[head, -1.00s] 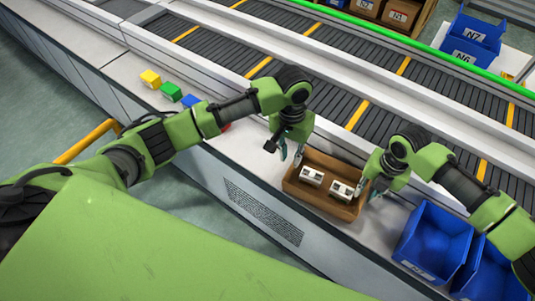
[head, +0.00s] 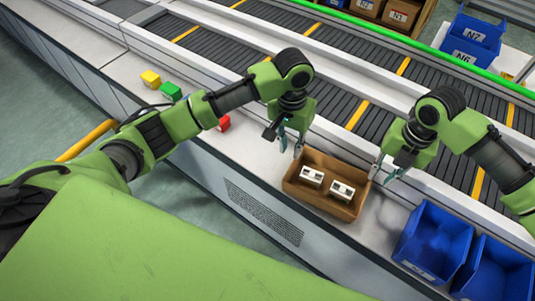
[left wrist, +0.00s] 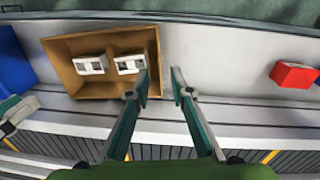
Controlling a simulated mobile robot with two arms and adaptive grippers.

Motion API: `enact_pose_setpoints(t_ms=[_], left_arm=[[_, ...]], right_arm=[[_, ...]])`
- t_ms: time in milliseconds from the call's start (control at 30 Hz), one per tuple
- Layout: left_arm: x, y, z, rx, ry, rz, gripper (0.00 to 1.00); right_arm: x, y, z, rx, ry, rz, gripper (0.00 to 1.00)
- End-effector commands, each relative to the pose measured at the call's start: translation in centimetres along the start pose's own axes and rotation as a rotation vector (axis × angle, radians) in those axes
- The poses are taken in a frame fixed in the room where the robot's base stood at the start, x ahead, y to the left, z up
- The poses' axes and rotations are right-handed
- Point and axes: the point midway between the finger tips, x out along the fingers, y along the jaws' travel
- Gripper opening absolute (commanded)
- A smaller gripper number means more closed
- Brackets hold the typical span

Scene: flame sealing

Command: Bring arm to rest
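My left gripper (head: 290,149) hangs above the counter just beyond the left end of a brown open box. The box (head: 292,186) sits on the counter and holds two small white parts, a left one (head: 311,176) and a right one (head: 342,190). The box also shows in the left wrist view (left wrist: 100,40). Neither gripper visibly touches it.
Yellow (head: 150,78), green (head: 171,91) and red (head: 224,123) blocks lie on the counter to the left, partly behind my left arm. Blue bins (head: 432,240) stand at the right. A conveyor (head: 335,90) runs behind the counter.

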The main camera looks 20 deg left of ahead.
Motion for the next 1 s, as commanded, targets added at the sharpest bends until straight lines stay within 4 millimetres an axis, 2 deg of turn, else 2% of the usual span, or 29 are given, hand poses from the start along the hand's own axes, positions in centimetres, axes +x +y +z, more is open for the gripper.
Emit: enact_pose_setpoints(t_ms=[200, 700, 767, 867, 1000], left_arm=[[0.0, 0.0, 0.0, 0.000, 0.000, 0.000, 0.21], [0.2, 0.2, 0.2, 0.006, 0.000, 0.004, 0.21], [0.7, 0.7, 0.6, 0.020, 0.003, 0.014, 0.21], [2.0, 2.2, 1.9, 0.063, 0.016, 0.044, 0.21], [4.3, 4.8, 4.5, 0.137, 0.061, 0.108, 0.21]], right_arm=[[-0.9, 0.0, -0.1, 0.000, 0.001, 0.000, 0.21], [-0.6, 0.2, -0.3, 0.006, 0.002, 0.003, 0.21], [-0.1, 0.7, -0.9, 0.025, 0.004, 0.014, 0.21], [1.4, 2.3, -2.8, 0.103, 0.009, 0.052, 0.21], [3.6, 5.5, -6.5, 0.320, 0.020, 0.148, 0.21]])
